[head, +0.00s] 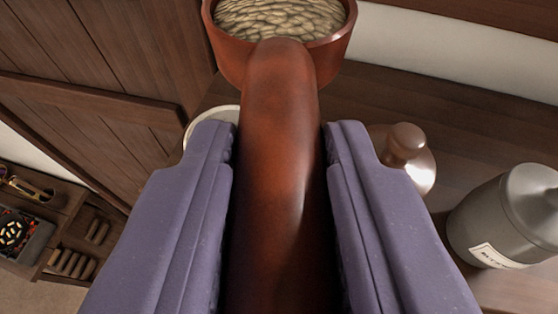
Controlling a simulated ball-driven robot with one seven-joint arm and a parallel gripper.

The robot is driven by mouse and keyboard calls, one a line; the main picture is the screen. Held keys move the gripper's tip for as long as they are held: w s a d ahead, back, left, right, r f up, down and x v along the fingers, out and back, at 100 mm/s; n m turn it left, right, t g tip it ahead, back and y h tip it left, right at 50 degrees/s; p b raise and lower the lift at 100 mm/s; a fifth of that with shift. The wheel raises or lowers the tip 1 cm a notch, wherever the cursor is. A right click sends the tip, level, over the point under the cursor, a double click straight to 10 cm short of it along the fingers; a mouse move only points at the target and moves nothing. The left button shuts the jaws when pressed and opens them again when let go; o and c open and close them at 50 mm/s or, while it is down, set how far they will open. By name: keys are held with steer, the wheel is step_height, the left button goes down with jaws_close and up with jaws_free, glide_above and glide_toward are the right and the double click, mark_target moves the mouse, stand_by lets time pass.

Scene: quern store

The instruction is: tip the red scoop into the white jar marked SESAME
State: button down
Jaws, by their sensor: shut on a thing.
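The red scoop (262,66) is a round red-brown cup on a thick handle, seen at the top of the head view. Its cup is full of pale seeds (280,16) and looks about level. My gripper (280,150) is shut on the scoop's handle, with one purple finger on each side. A pale round rim (197,122) shows beneath the scoop, left of the handle and mostly hidden by it and my left finger. I cannot tell whether it is the white jar, and no SESAME label shows.
A grey metal canister (505,222) with a partly readable label stands at the right on the wooden shelf (420,90). A knobbed lid (410,150) lies just right of my right finger. A wooden panel (110,60) is at the left. An open drawer tray (70,215) with small items is lower left.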

steer(key=shift+w+f, duration=0.1)
steer(key=shift+f, duration=0.45)
steer(key=shift+s+f+b, duration=0.25)
steer(key=shift+f+b, duration=0.55)
steer(key=shift+b, duration=0.2)
step_height(320, 180, down, 2)
steer(key=shift+w+f+b, duration=0.1)
steer(key=shift+f+b, duration=0.1)
steer(key=shift+b, duration=0.8)
steer(key=shift+r+n+h+p, duration=0.5)
steer(key=shift+n+p, duration=0.1)
steer(key=shift+p, duration=0.45)
steer(key=shift+a+f+b, duration=0.1)
steer(key=shift+f+b, duration=0.25)
steer(key=shift+b, duration=0.1)
steer(key=shift+r+m+y, duration=0.2)
steer(key=shift+m+y, duration=0.1)
steer(key=shift+r, duration=0.1)
steer(key=shift+n, duration=0.4)
steer(key=shift+n+h+p, duration=0.3)
steer(key=shift+h+p, duration=0.15)
steer(key=shift+h, duration=0.05)
steer(key=shift+r+n+h+p, duration=0.2)
steer(key=shift+n+h+p, duration=0.25)
steer(key=shift+n+h, duration=0.35)
steer(key=shift+a+n, duration=0.1)
steer(key=shift+n, duration=0.2)
steer(key=shift+n+h, duration=0.3)
steer(key=shift+n, duration=0.2)
steer(key=shift+a, duration=0.15)
